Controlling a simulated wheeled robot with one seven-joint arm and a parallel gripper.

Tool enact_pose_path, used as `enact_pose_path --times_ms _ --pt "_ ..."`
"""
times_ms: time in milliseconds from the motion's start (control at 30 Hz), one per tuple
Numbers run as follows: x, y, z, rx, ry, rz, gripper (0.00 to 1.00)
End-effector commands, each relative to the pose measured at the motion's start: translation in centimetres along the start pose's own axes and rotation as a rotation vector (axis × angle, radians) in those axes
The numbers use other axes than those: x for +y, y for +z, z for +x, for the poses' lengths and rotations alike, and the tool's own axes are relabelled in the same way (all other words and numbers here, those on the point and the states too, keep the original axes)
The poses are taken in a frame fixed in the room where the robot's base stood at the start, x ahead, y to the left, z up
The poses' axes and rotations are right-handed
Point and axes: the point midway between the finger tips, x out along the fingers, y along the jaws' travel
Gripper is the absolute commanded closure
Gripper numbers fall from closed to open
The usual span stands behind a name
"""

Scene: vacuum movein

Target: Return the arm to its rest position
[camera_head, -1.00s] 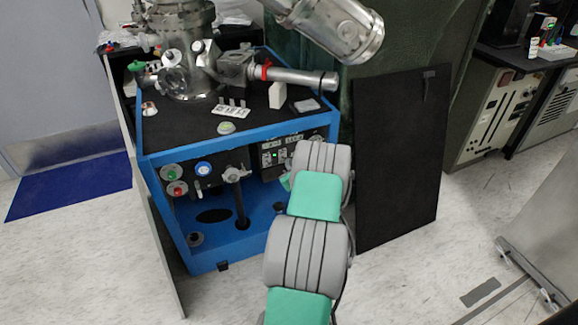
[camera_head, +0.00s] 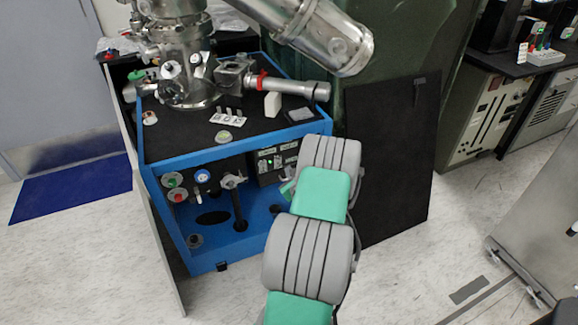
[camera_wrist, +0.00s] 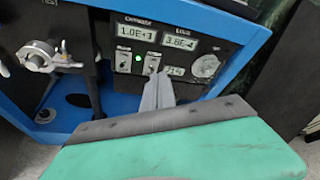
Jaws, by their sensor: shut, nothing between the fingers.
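My gripper (camera_wrist: 158,92) shows in the wrist view with its two grey fingers together and nothing between them. I cannot tell whether the fingertips touch the panel. In the head view my arm, in grey and green, reaches up from the bottom middle toward the front of the blue-framed vacuum cart (camera_head: 240,147).
A metal vacuum chamber (camera_head: 190,60) stands on the cart, with a wide steel tube (camera_head: 310,30) above. A black board (camera_head: 385,160) leans right of my arm. A blue mat (camera_head: 70,188) lies at left. Open floor (camera_head: 410,285) is at lower right.

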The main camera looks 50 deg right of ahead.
Motion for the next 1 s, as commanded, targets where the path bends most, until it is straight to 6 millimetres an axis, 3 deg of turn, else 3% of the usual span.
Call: enact_pose_path --times_ms 467,567,667,767,867,967,1000 --pt "0.8 0.5 -0.4 -0.003 0.012 -0.004 1.00" --pt "1.4 2.0 -0.4 -0.008 0.039 -0.056 1.00" --pt "4.1 6.7 -0.7 -0.022 0.143 -0.247 1.00" --pt "8.9 13.4 -2.6 -0.059 0.309 -0.580 1.00" --pt "14.2 19.6 -6.7 -0.126 0.487 -0.970 1.00" --pt "18.5 24.6 -12.8 -0.227 0.650 -1.368 1.00" --pt "19.9 26.2 -15.6 -0.278 0.711 -1.529 1.00"
